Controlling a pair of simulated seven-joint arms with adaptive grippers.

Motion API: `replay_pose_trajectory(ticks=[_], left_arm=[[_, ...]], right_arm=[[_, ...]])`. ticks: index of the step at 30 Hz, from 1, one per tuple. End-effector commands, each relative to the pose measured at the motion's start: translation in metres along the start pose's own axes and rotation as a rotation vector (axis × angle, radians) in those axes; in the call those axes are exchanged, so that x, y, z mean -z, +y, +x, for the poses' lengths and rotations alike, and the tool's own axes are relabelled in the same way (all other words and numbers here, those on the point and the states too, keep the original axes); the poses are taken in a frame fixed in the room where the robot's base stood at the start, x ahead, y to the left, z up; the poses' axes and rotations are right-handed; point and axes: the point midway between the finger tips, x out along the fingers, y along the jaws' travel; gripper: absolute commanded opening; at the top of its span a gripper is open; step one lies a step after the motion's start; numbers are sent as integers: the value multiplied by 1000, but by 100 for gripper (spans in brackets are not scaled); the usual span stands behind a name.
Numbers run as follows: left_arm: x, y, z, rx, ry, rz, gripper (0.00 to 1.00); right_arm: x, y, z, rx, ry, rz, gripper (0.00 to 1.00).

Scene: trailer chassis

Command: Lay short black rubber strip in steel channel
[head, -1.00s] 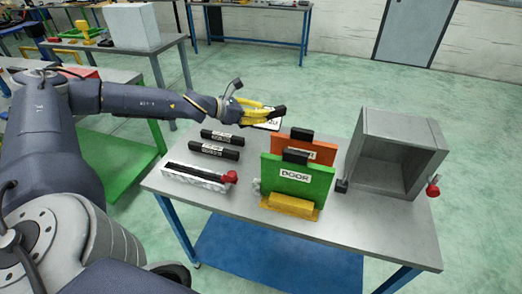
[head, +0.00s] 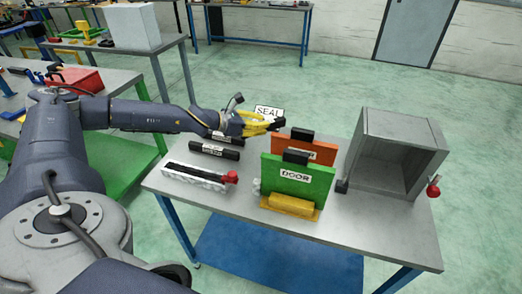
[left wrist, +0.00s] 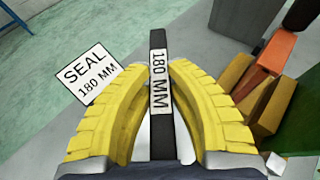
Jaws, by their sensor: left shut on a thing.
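My left gripper (head: 258,124) is shut on a black rubber strip (head: 277,124) over the far side of the table. In the left wrist view the strip (left wrist: 161,45) runs lengthwise between the yellow fingers, with a white label reading 180 MM. The light metal channel (head: 194,181) lies at the table's near left, apart from the gripper. A dark line runs along its top; I cannot tell whether it is a slot or something inside. A red knob (head: 231,177) is at its right end. My right gripper is not in view.
Two labelled black bars (head: 214,149) lie between the gripper and the channel, the farther one partly covered. A green DOOR panel (head: 297,181), an orange panel (head: 321,150) and a grey open box (head: 402,145) stand to the right. A SEAL card (head: 268,112) shows behind the gripper.

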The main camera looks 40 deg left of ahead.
Motion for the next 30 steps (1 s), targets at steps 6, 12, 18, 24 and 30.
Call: replay_pose_trajectory(ticks=[6,12,18,24,30], left_arm=[[13,-1,5,1,3,-2,0],[25,-1,10,1,2,-1,0],[38,-1,15,1,2,-3,0],[53,-1,21,1,2,-3,0],[66,0,27,0,1,-2,0]], right_arm=[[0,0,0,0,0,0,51],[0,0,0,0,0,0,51],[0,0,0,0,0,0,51],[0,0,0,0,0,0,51],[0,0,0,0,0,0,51]])
